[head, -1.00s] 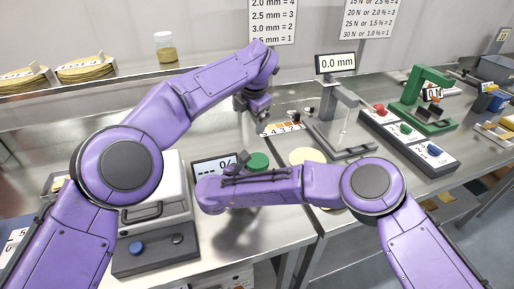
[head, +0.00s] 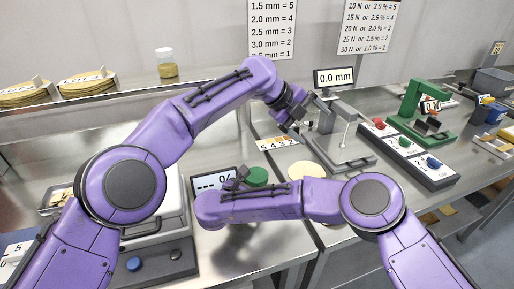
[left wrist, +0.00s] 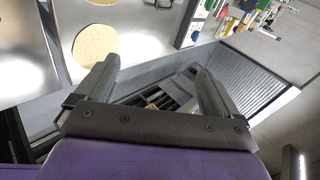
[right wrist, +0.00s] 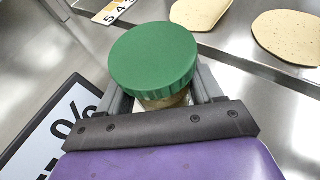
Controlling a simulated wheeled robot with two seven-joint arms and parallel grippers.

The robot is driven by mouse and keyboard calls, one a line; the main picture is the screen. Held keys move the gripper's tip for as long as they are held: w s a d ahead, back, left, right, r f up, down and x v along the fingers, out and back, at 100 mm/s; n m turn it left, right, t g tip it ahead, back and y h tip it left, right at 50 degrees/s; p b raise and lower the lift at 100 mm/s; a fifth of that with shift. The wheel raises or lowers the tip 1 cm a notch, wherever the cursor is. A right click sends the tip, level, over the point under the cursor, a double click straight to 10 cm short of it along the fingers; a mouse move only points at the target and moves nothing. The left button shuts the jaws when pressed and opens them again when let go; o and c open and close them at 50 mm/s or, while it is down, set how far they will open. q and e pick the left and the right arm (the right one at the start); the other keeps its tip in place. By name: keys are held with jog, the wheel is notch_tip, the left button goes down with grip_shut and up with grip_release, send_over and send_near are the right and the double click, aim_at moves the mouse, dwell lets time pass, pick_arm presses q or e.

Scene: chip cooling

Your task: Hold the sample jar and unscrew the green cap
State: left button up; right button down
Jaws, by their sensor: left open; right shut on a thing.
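The sample jar (right wrist: 165,102) with its green cap (right wrist: 154,57) is between my right gripper's fingers (right wrist: 165,92) in the right wrist view. The cap sits on top of the jar, and most of the jar is hidden below it. In the head view the green cap (head: 256,177) shows just behind my right arm, beside the right gripper (head: 237,181). I cannot tell whether the jar touches the table. My left gripper (head: 292,110) is above the table, up and to the right of the cap. Its fingers (left wrist: 155,85) are spread and empty in the left wrist view.
A percent display (head: 214,180) stands left of the cap. Round chips (head: 309,171) lie right of it, and a numbered strip (head: 277,143) lies behind. A thickness gauge (head: 345,150) and a button box (head: 410,155) stand at right. Another jar (head: 167,71) is on the shelf.

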pick_arm(q)
jog(key=s+a+f+m+g+y, duration=0.2)
jog(key=a+f+m+y, duration=0.3)
jog(key=a+m, duration=0.15)
jog(key=m+y, duration=0.3)
jog(key=y, duration=0.1)
send_over(256, 175)
jog(key=shift+w+d+f, duration=0.15)
jog(key=shift+d+f, duration=0.1)
jog(key=shift+f, duration=0.35)
jog(key=shift+a+f, duration=0.2)
jog(key=shift+f, duration=0.15)
notch_tip(256, 175, down, 7)
jog(key=shift+f, duration=0.1)
jog(key=shift+c, duration=0.3)
jog(key=c, duration=1.1)
jog(key=n, duration=0.6)
jog(key=shift+n, duration=0.35)
